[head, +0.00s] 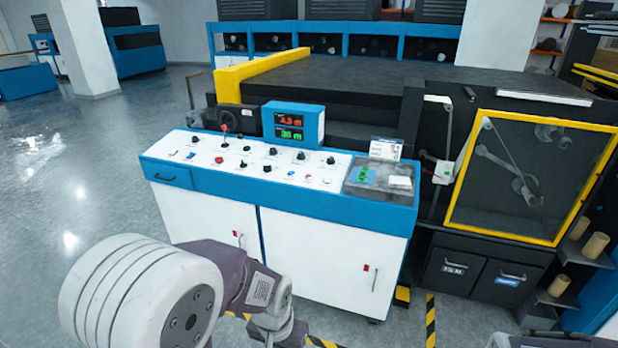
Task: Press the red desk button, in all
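The control desk (290,203) is a blue and white console with a sloping white panel. A small red button (219,160) shows on the left part of the panel, and another small reddish one (308,177) is near its front right. A red-topped lever (224,129) stands at the back left. At this size I cannot tell which red control is the task's button. My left arm reaches in front of the desk at the lower left, apart from the panel, with its gripper out of view. Only a sliver of my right arm shows at the bottom right, without its gripper.
A blue display box (293,123) stands at the panel's back. Black knobs, a blue button (291,174) and a green button (326,181) share the panel. A dark machine with a yellow-framed door (535,178) stands right. Open floor (60,200) lies left.

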